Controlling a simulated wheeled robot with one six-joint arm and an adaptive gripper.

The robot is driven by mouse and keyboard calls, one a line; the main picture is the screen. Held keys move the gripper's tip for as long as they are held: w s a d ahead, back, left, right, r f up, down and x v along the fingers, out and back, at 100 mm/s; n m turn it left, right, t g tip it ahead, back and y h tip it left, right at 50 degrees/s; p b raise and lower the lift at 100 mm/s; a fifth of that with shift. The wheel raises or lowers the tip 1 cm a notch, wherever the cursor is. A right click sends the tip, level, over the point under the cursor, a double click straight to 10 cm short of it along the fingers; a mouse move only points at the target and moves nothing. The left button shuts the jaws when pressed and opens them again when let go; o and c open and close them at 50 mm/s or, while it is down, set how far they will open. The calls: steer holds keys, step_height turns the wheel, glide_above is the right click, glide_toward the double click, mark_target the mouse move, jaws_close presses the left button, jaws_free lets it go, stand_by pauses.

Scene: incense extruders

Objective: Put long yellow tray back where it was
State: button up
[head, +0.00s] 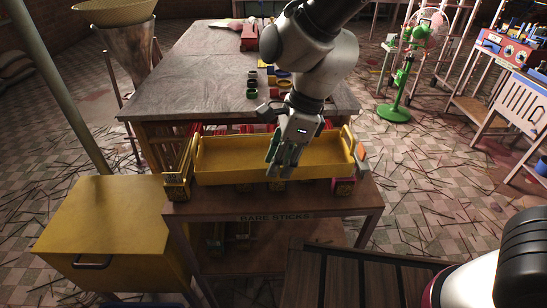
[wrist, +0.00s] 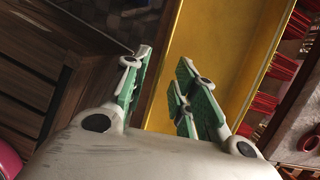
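The long yellow tray (head: 225,174) lies lengthwise on the low "BARE STICKS" bench (head: 275,208), with raised handles at both ends. It looks empty. In the wrist view its yellow floor and near wall (wrist: 225,35) fill the upper middle. My gripper (head: 277,165) points down at the middle of the tray's near long side. Its green-padded fingers are apart in the wrist view (wrist: 163,82). One finger is on the outer side of the near wall and the other is over the inside. I cannot tell whether either touches the tray.
Yellow-and-black blocks (head: 177,187) stand at the tray's ends. Behind is a grey-topped table (head: 190,75) with small coloured pots (head: 252,87) near its edge. A yellow cabinet (head: 100,220) stands left. A green fan (head: 394,110) and a white rack stand right.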

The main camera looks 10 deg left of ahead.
steer(key=shift+x, duration=1)
steer(key=shift+c, duration=0.4)
jaws_close()
